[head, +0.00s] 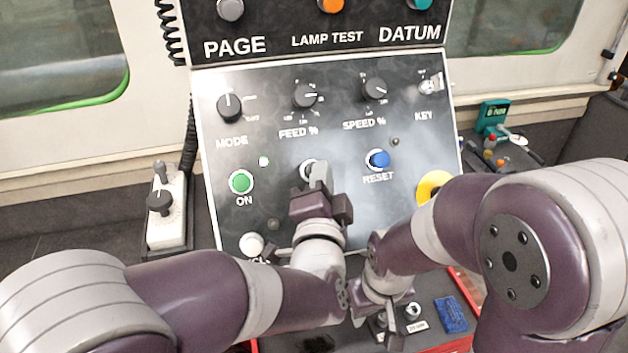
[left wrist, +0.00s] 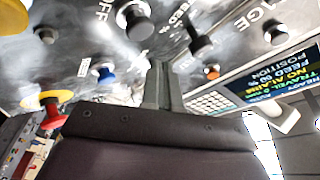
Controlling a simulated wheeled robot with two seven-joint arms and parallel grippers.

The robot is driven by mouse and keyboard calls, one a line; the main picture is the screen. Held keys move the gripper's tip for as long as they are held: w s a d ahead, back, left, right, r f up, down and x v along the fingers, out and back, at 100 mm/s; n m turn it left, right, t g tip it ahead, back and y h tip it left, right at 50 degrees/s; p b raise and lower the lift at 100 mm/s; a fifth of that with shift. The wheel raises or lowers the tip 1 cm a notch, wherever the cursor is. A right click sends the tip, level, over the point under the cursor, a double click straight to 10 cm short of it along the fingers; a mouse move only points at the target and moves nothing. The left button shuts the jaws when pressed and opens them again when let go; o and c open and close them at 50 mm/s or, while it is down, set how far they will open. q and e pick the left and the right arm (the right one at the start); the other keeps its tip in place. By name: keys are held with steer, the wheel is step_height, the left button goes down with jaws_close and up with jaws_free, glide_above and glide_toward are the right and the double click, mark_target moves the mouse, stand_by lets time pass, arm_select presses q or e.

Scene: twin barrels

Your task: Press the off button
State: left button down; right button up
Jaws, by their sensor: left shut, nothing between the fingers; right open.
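The off button (head: 306,169) sits between the green ON button (head: 241,181) and the blue RESET button (head: 378,159). In the head view my left gripper (head: 318,178) covers most of it, and its label is hidden. In the left wrist view the off button (left wrist: 136,20) is dark with a pale ring, beside a partly cut-off label. My left gripper's fingers (left wrist: 160,68) are shut and empty, pointing at the panel; contact with the button cannot be made out. My right gripper (head: 385,322) is low at the panel's foot, open, partly hidden by its wrist.
Knobs for mode, feed and speed (head: 375,90) stand above the buttons. A yellow-collared red button (left wrist: 50,105) is on the panel's right side, partly behind my right arm in the head view. A blue cloth (head: 451,314) lies low right.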

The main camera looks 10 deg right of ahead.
arm_select(q)
steer(key=shift+w+f+b, duration=0.3)
steer(key=shift+w+f, duration=0.35)
steer(key=shift+w, duration=0.15)
stand_by(1.5)
steer(key=shift+w+f, duration=0.25)
steer(key=shift+w, duration=0.1)
steer(key=shift+w+f+b, duration=0.35)
steer(key=shift+b, duration=0.05)
stand_by(0.8)
steer(key=shift+r, duration=0.1)
steer(key=shift+s+r+p, duration=0.5)
steer(key=shift+s+p, duration=0.15)
steer(key=shift+s, duration=0.05)
